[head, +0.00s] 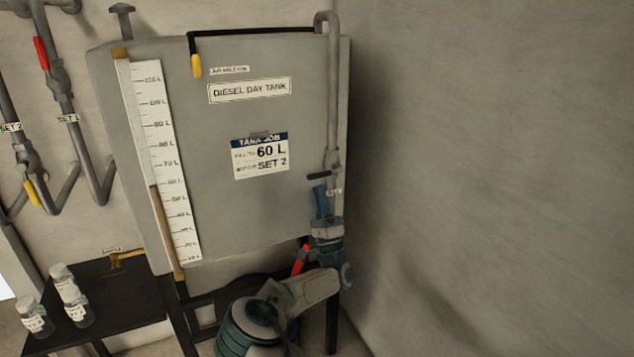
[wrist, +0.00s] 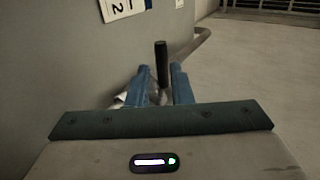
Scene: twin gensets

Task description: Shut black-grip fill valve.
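The fill valve's black grip (head: 318,175) sticks out to the left from the grey pipe at the tank's right side. In the wrist view the black grip (wrist: 161,62) stands upright beyond and between my blue fingertips. My gripper (head: 321,202) is just below the valve in the head view. Its fingers are parted in the wrist view (wrist: 159,82), with a gap on each side of the grip; I cannot tell whether either finger touches it. The valve body is partly hidden behind the fingers.
The diesel day tank (head: 225,130) carries a sight gauge (head: 165,160), its brown column near 60 L, and a 60 L, SET 2 card (head: 260,157). A yellow-grip handle (head: 196,66), a red drain-side lever (head: 302,259) and white-capped jars (head: 70,295) stand around. The right wall is close.

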